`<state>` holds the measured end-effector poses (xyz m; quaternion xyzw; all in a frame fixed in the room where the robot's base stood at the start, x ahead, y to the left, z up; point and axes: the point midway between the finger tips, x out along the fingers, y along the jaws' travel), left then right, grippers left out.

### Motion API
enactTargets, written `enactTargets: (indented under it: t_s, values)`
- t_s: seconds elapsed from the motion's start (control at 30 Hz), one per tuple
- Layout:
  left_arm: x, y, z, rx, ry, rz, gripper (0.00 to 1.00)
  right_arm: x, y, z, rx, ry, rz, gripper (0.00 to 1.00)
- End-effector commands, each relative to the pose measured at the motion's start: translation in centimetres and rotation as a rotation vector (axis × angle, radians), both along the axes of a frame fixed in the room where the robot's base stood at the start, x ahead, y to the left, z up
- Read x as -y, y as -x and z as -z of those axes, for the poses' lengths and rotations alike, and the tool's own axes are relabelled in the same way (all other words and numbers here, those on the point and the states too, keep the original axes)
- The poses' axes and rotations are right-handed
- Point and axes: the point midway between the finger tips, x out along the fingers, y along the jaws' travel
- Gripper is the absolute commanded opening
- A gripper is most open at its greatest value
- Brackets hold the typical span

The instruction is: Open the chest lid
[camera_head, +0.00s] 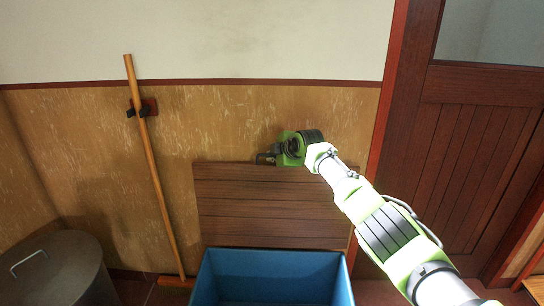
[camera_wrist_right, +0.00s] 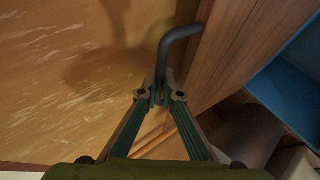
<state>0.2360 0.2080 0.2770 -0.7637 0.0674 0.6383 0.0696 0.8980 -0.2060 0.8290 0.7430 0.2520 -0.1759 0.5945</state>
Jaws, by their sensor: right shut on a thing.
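The chest lid (camera_head: 270,205) is a brown wooden panel. It stands raised at the back of the chest, near the wall, and its plank surface also shows in the right wrist view (camera_wrist_right: 232,45). The chest (camera_head: 270,275) is open, with a blue inside that looks empty where it shows. My right gripper (camera_head: 265,158) is at the lid's top edge. In the right wrist view its fingers (camera_wrist_right: 160,92) are shut on a dark bent handle (camera_wrist_right: 176,36) that sticks out from the lid. My left gripper is in neither view.
A broom (camera_head: 150,165) leans upright by a wall bracket (camera_head: 145,108) left of the chest. A grey lidded bin (camera_head: 60,270) stands at the lower left. A dark red wooden door (camera_head: 470,150) is on the right. The wall is close behind the lid.

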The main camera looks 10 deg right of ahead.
Motion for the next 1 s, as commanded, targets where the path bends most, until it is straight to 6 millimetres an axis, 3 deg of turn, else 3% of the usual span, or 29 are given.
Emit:
enactTargets:
  t_s: [0.2,0.3,0.73,1.0]
  values:
    - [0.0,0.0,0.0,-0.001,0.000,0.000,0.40,0.0,0.0,0.1,-0.002,-0.001,0.001,0.00]
    - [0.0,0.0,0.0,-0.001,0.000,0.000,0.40,0.0,0.0,0.1,-0.002,0.000,0.001,0.23]
    - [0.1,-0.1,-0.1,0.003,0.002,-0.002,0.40,0.1,0.4,-0.1,-0.003,0.001,-0.001,0.23]
    - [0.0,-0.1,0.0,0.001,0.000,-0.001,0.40,0.5,2.1,-1.3,0.000,0.002,-0.001,0.23]
